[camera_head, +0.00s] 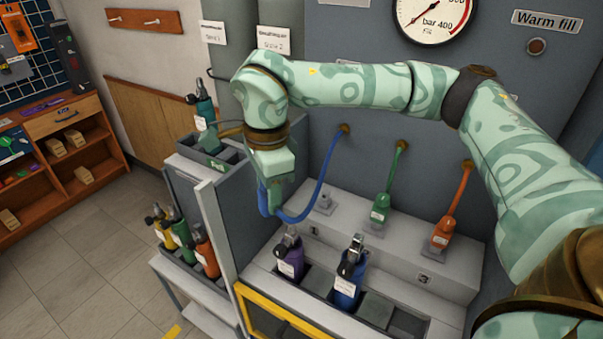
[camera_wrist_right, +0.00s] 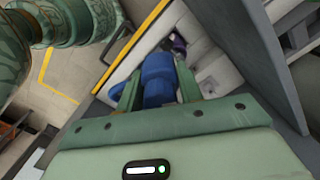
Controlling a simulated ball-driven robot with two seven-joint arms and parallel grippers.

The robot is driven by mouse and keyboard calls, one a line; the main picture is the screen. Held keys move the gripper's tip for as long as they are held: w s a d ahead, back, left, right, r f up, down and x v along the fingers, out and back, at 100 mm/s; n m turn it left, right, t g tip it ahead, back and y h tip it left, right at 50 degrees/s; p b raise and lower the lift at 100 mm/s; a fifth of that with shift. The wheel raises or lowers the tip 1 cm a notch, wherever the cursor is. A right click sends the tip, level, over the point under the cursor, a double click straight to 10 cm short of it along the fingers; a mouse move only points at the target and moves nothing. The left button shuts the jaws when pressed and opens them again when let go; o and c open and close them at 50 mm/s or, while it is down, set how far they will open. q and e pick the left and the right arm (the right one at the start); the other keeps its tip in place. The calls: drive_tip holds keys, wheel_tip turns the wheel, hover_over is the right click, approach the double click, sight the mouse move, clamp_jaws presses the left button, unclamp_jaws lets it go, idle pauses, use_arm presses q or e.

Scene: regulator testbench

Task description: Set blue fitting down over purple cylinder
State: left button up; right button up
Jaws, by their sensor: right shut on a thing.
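My right gripper (camera_head: 272,205) is shut on the blue fitting and points down, above the purple cylinder (camera_head: 290,262). The blue fitting (camera_wrist_right: 158,78) sits between the two fingers in the right wrist view; in the head view it is mostly hidden by the gripper. The purple cylinder stands upright in the bench trough with a dark valve on top. A bit of it shows just beyond the fitting in the wrist view (camera_wrist_right: 178,44). There is a visible gap between fitting and cylinder in the head view. My left gripper is not in view.
A blue hose (camera_head: 321,190) loops from the wall to the fitting. A blue cylinder (camera_head: 347,285) stands right of the purple one. Green (camera_head: 380,208) and orange (camera_head: 442,233) fittings sit on the ledge. A grey panel (camera_head: 218,230) rises at left, and a yellow rail (camera_head: 280,318) runs in front.

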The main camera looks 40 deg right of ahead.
drive_tip(key=w+d+m+p, duration=0.2)
drive_tip(key=m+p, duration=0.1)
drive_tip(key=m, duration=0.9)
drive_tip(key=m+p, duration=0.4)
drive_tip(key=m, duration=1.3)
hover_over(291, 224)
wheel_tip(291, 224, down, 5)
wheel_tip(291, 224, down, 4)
drive_tip(key=b, duration=0.3)
drive_tip(key=shift+b, duration=0.4)
drive_tip(key=shift+r, duration=0.2)
drive_tip(key=shift+p, duration=0.55)
drive_tip(key=shift+f+b, duration=0.6)
drive_tip(key=shift+f, duration=1.4)
